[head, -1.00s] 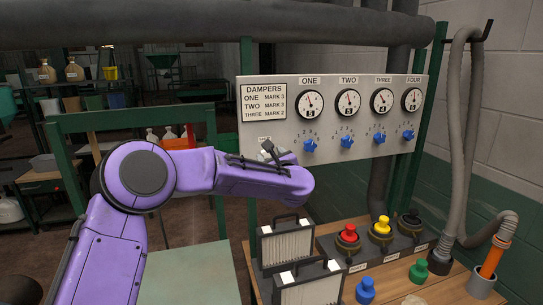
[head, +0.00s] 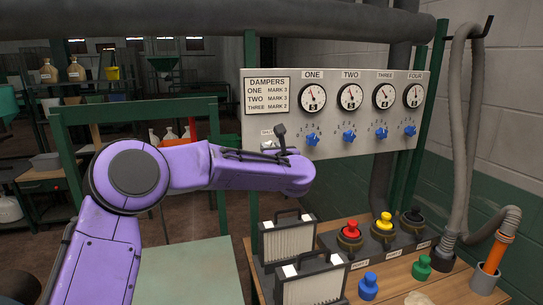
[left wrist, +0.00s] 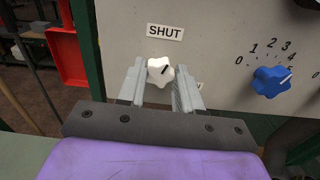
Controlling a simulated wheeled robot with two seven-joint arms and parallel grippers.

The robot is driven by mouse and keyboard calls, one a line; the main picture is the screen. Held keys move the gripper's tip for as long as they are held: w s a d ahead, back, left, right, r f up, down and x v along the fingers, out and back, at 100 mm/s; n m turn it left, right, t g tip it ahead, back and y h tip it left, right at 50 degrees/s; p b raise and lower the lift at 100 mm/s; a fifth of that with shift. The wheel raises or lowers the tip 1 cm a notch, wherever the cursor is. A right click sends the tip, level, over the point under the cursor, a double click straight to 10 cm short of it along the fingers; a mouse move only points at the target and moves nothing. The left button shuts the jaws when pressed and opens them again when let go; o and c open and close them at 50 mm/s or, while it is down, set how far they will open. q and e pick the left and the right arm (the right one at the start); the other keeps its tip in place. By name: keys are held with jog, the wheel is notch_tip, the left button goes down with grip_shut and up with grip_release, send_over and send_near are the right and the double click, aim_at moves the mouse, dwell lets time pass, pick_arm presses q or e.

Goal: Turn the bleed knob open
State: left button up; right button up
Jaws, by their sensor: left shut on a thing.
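The bleed knob (left wrist: 160,72) is a small white lobed knob on the grey panel in the left wrist view, with a dark pointer line tilted up to the right. A label reading SHUT (left wrist: 165,31) is above it. A second label, low on the right, is mostly hidden by a finger. My left gripper (left wrist: 161,84) is shut on the knob, one finger on each side. In the head view my purple left arm hides most of the knob area at the panel's lower left. My right gripper is not in view.
A blue dial knob (left wrist: 271,81) is right of the gripper. The panel (head: 350,78) carries several gauges above blue knobs. Two filter boxes (head: 287,238) and red (head: 350,231) and yellow (head: 383,222) valve knobs stand on the bench below. A ribbed hose (head: 456,140) hangs right.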

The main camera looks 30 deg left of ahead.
pick_arm(q)
jog(key=m+p, duration=0.2)
jog(key=m, duration=0.8)
jog(key=m+p, duration=0.1)
jog(key=m, duration=0.8)
jog(key=shift+d+f+m+p, duration=0.1)
jog(key=shift+f+m+p, duration=0.1)
jog(key=shift+m+p, duration=0.2)
jog(key=shift+f+m, duration=0.1)
jog(key=shift+m, duration=0.2)
jog(key=o, duration=1)
jog(key=shift+o, duration=0.2)
